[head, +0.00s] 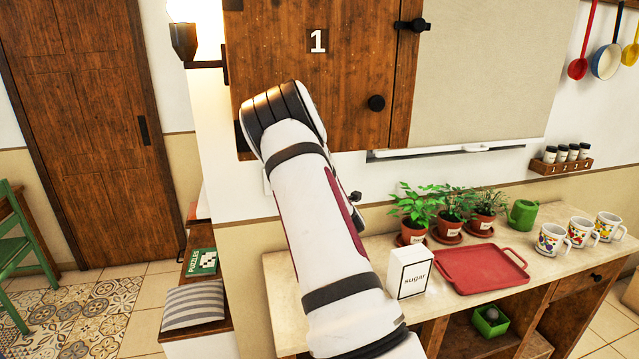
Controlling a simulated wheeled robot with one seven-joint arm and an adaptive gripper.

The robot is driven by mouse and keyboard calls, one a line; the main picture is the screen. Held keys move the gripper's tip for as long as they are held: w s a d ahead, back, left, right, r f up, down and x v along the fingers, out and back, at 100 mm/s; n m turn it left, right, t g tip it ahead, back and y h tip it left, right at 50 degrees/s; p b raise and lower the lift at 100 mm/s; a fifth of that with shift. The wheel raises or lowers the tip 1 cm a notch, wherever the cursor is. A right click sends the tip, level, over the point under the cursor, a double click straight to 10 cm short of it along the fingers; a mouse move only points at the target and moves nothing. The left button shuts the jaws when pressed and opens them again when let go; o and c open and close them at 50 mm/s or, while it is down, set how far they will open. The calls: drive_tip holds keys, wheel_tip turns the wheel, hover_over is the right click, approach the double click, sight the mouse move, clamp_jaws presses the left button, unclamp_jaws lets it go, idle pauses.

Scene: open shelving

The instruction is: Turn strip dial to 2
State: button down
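I cannot make out a dial marked as the strip dial. A pale strip (430,152) runs along the lower edge of the beige board, with small details too fine to read. A white plate (267,183) on the wall is mostly covered by my arm. My white arm rises from the bottom centre and bends in front of the wooden cabinet. A small dark part (356,196) shows just right of my arm and may belong to my gripper. The rest of my gripper is hidden behind the arm, so its opening and contact cannot be seen.
A wooden cabinet door (345,70) marked 1 has a black knob (376,103). The counter (340,262) holds a sugar box (410,272), red tray (482,266), potted plants, green watering can (522,214) and mugs. A spice rack (560,167) hangs right. Open floor lies left.

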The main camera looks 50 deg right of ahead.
drive_tip(key=shift+n, duration=0.3)
drive_tip(key=c, duration=1.5)
unclamp_jaws()
drive_tip(key=shift+o, duration=0.2)
drive_tip(key=v, duration=1.2)
